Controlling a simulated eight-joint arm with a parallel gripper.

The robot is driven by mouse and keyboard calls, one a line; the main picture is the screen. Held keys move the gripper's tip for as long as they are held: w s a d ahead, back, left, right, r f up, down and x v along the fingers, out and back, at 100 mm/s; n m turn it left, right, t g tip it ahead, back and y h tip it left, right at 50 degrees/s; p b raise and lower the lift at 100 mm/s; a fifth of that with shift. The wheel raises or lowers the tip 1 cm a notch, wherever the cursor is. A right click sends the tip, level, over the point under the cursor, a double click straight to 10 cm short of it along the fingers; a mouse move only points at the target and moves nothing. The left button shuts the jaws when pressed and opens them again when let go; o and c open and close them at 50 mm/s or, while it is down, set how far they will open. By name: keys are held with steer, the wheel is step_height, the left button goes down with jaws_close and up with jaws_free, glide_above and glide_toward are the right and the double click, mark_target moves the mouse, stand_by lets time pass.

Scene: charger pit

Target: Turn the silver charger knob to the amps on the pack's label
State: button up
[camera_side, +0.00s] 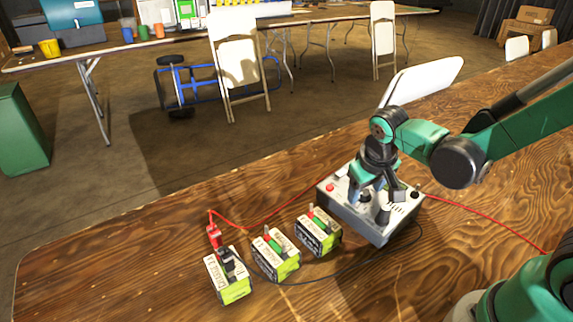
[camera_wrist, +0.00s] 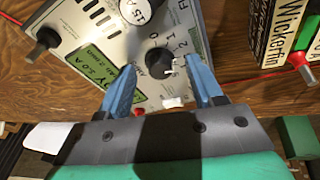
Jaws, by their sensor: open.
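The charger (camera_side: 350,213) is a grey box with a pale panel on the wooden table; its panel fills much of the wrist view (camera_wrist: 205,20). My gripper (camera_side: 375,195) is over the panel. In the wrist view my gripper (camera_wrist: 161,88) has its blue fingers apart, on either side of a dark round knob (camera_wrist: 157,60) with a pale pointer and numbers around it. I cannot tell whether the fingers touch it. A white round part marked "15 A" (camera_wrist: 136,9) is cut by the top edge. I cannot tell which is the silver knob. The left pack (camera_side: 228,280) carries clamps; its amps are unreadable.
Two more green-and-black packs (camera_side: 276,256) (camera_side: 319,234) stand left of the charger. Red (camera_side: 265,221) and black (camera_side: 330,276) cables cross the table. The front left table is clear.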

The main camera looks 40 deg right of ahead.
mark_target(364, 209)
steer(key=shift+v, duration=2.8)
steer(key=shift+s+a+r+n+t+y, duration=0.35)
steer(key=shift+a+r+t+y, duration=0.15)
steer(key=shift+t, duration=0.25)
steer(key=shift+s+a+r+n+t+y, duration=0.2)
steer(key=shift+a+r+n+t+y, duration=0.15)
steer(key=shift+r+t, duration=0.4)
steer(key=shift+s+a+r+n+t+y, duration=0.3)
steer(key=shift+a+r+n+t+y, duration=0.15)
steer(key=shift+t, duration=0.35)
